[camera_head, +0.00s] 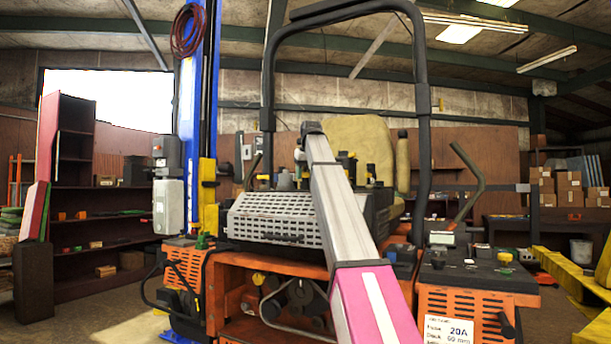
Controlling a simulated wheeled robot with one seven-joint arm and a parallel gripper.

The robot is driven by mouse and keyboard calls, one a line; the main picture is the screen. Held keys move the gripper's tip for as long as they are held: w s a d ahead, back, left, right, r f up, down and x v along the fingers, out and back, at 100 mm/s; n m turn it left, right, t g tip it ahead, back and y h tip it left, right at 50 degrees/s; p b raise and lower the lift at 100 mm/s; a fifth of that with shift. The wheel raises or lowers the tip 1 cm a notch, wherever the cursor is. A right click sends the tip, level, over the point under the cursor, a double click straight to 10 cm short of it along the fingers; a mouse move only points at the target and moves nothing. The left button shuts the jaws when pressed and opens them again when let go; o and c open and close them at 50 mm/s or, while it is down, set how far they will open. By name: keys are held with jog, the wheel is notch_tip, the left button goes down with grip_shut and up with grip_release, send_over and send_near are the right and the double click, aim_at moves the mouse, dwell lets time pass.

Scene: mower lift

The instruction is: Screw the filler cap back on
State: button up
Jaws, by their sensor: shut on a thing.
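My arm, with a pink and white lower link and a long grey link, crosses the middle of the view. It reaches up and away over the mower's engine deck to a dark joint. I cannot make out my gripper beyond that joint. The orange mower (480,298) stands in front of me with a black roll bar (424,150). A white slotted cover (275,216) lies on its middle. Small yellow and black parts (346,165) show behind my arm. A yellow knob-like cap (504,257) sits on the right side deck. I cannot tell which part is the filler cap or its neck.
A blue lift post (197,120) with a yellow carriage (208,195) stands at left. Yellow beams (565,270) lie at right. A lever (472,180) rises from the right deck. Brown shelves (100,225) and stacked cartons (569,188) are farther back. Bare floor shows at lower left.

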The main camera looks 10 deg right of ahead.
jog(key=shift+f, duration=0.1)
jog(key=shift+f, duration=0.15)
jog(key=shift+r, duration=0.3)
dwell(0.4)
jog(key=o, duration=1)
jog(key=shift+o, duration=0.2)
jog(key=shift+r, duration=3.95)
